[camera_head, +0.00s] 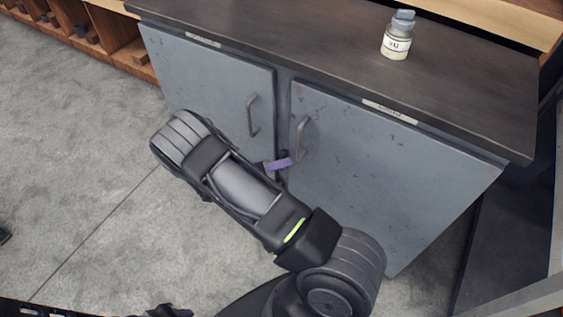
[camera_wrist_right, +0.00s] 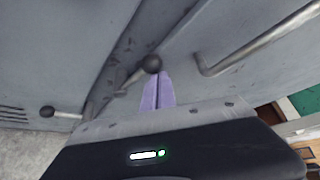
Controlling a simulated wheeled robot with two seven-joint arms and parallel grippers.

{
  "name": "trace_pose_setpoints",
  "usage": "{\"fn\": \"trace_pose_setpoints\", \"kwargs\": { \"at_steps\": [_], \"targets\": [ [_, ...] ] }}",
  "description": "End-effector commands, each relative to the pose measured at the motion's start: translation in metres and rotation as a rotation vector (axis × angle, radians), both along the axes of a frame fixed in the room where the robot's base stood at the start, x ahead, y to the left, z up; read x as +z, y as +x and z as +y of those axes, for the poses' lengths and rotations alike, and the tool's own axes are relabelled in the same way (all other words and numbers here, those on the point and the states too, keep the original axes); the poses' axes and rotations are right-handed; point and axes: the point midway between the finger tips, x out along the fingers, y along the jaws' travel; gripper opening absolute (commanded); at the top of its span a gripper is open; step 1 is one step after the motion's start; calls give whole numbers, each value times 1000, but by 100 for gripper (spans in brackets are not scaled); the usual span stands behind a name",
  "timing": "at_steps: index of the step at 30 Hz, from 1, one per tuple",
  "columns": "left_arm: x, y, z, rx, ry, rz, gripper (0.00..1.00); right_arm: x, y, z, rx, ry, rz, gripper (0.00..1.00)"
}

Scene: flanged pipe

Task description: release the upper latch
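The grey cabinet has a left door (camera_head: 210,75) and a right door (camera_head: 400,170). The upper latch (camera_wrist_right: 151,64), a short lever with a black ball knob, sits at the door seam in the right wrist view. A lower latch (camera_wrist_right: 48,111) with a similar knob is at the left of that view. My right gripper (camera_head: 289,162) has purple fingers that reach to the seam below the door handles. In the right wrist view the fingers (camera_wrist_right: 165,76) look closed together, tips right by the upper knob. I cannot tell whether they touch it. My left gripper is not in view.
The left handle (camera_head: 252,115) and right handle (camera_head: 301,138) stick out just above my right fingers. A labelled bottle (camera_head: 397,38) stands on the dark cabinet top (camera_head: 290,45). Wooden shelving (camera_head: 120,45) is at the back left. The floor (camera_head: 70,170) at left is mostly clear.

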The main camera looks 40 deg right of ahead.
Motion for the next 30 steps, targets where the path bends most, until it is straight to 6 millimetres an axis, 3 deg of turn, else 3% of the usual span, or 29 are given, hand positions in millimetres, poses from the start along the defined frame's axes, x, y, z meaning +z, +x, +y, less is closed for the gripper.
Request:
{"fn": "trace_pose_setpoints", "kwargs": {
  "at_steps": [30],
  "targets": [
    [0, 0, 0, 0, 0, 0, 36, 4, 7, 2, 8, -3, -8, 0]
  ]
}}
